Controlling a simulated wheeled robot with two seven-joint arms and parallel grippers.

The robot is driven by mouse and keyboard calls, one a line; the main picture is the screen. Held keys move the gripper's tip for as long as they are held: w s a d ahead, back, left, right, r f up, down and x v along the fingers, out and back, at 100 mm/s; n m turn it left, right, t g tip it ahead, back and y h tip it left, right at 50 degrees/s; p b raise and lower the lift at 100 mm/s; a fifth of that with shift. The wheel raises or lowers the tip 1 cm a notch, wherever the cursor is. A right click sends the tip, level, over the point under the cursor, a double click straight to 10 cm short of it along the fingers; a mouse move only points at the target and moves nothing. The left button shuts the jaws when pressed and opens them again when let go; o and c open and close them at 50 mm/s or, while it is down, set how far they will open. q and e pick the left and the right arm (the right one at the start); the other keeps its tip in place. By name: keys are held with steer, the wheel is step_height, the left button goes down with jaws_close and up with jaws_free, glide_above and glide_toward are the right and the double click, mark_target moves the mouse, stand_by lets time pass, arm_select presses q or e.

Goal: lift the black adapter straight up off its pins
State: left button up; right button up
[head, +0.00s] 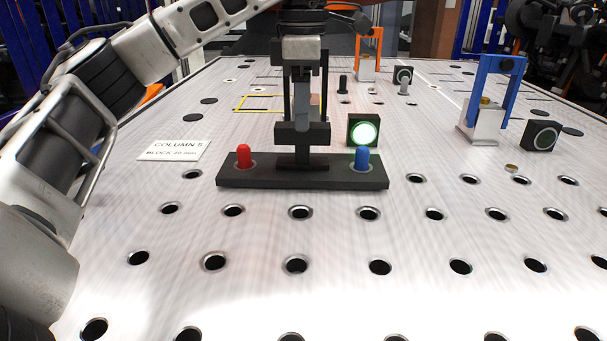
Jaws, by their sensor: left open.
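The black adapter (270,174) is a long flat bar lying level on the perforated table, with a dark upright part rising from its middle. A red pin (243,157) shows above its left end and a blue pin (362,158) above its right end. My left gripper (303,128) points down over the middle of the bar, open, around or just in front of the upright part. I cannot tell whether the fingers touch it. My right gripper is not in view.
A lit green-white lamp (364,131) stands behind the bar's right end. A label card (174,151) lies to the left. A blue-handled block (482,125) and a dark unlit lamp (541,136) stand at right. An orange bracket (368,52) stands at the back. The front table is clear.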

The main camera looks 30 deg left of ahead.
mark_target(303, 139)
arm_select(q)
steer(key=shift+w+a+f, duration=0.1)
steer(key=shift+w+f, duration=0.05)
steer(key=shift+f, duration=1.5)
steer(key=shift+w+a+f, duration=0.1)
steer(key=shift+f, duration=1.5)
jaws_close()
steer(key=shift+r, duration=0.2)
